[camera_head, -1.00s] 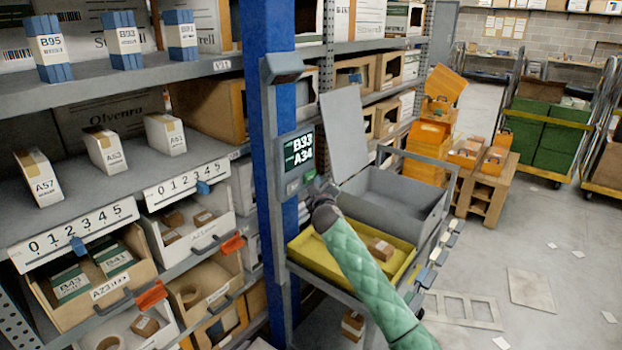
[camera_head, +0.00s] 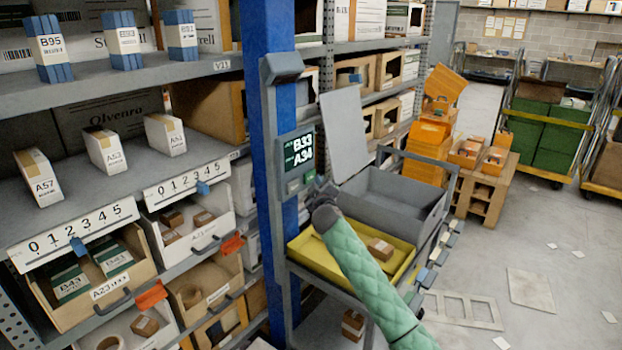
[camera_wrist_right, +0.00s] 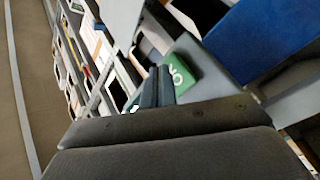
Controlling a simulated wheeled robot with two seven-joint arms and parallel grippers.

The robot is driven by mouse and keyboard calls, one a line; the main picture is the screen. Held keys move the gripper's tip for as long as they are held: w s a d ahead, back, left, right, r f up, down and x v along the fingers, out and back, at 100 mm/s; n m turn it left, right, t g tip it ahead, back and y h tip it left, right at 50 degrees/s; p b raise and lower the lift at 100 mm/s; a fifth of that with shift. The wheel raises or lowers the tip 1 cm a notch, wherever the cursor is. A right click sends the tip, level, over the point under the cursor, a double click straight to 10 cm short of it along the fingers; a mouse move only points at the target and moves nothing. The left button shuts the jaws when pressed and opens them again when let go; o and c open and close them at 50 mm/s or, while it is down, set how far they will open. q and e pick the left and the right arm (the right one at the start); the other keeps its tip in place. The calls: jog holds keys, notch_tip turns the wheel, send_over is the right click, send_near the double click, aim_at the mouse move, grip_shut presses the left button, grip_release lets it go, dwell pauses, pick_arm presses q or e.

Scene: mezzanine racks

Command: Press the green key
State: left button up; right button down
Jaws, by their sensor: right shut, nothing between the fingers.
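The green key (camera_head: 309,177) is on a grey control panel (camera_head: 283,140) fixed to the blue rack post. It sits below a dark screen (camera_head: 299,152) reading B33 and A34. My right gripper (camera_head: 317,184) is just right of and below the key in the head view, small and partly hidden by its own wrist. In the right wrist view, the shut, empty fingers (camera_wrist_right: 158,84) lie close beside the green key (camera_wrist_right: 180,75), which bears a white mark. I cannot tell whether they touch it. My left gripper is not in view.
A grey key (camera_head: 294,186) is left of the green one. A yellow tray (camera_head: 310,262) with a small carton and a grey bin (camera_head: 390,200) lie beside my right arm. Racks with bins fill the left; the floor at right is mostly open.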

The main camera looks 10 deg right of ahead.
jog(key=shift+w+a, duration=0.1)
jog(key=shift+w, duration=0.05)
dwell(0.4)
jog(key=shift+w+a, duration=0.15)
jog(key=shift+w, duration=0.05)
dwell(0.3)
jog(key=shift+w+a+b, duration=0.3)
jog(key=shift+w+b, duration=0.05)
dwell(0.8)
jog(key=shift+s+d, duration=0.1)
jog(key=shift+s, duration=0.05)
jog(key=shift+s+d+p, duration=0.3)
jog(key=shift+s+d, duration=0.15)
jog(key=shift+s, duration=0.15)
dwell(0.4)
